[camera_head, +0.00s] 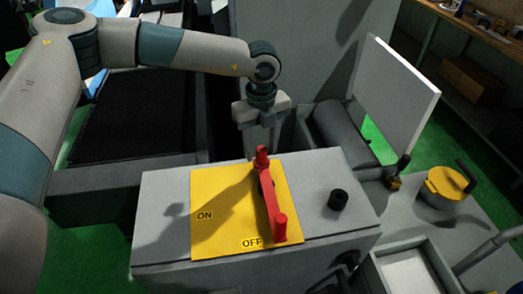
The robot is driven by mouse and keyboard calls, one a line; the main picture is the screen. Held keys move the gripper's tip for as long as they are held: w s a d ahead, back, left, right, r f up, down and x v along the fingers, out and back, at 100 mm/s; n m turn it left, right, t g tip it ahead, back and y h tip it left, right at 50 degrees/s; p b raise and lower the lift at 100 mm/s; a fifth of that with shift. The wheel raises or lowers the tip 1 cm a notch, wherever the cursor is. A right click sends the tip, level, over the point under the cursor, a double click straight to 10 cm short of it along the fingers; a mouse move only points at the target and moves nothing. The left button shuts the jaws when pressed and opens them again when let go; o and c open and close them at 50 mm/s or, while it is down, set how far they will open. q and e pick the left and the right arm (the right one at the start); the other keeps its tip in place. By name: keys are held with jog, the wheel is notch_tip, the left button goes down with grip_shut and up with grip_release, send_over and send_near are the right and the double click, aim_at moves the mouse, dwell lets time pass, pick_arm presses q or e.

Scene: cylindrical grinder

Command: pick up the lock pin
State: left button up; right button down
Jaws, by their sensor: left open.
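My left gripper (262,146) hangs down at the far edge of the grey control box, fingers apart. Its tips are just behind the upper end of the red lever (271,207), close to a small red upright piece (262,157). I cannot tell whether they touch. The lever lies across a yellow ON/OFF plate (223,213), its thick lower knob beside the OFF label. A short black cylinder (338,200) stands upright on the box to the right of the plate. None of these is clearly marked as the lock pin. My right gripper is not in view.
The grey box top (160,190) is mostly free around the plate. A pale upright panel (394,100) and a grey cylinder (343,135) stand behind on the right. A yellow round part with a black handle (446,182) and an open grey tray (428,252) are at the right.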

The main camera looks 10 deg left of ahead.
pick_arm(q)
jog(key=shift+f, duration=0.5)
grip_shut()
jog(key=shift+r, duration=0.1)
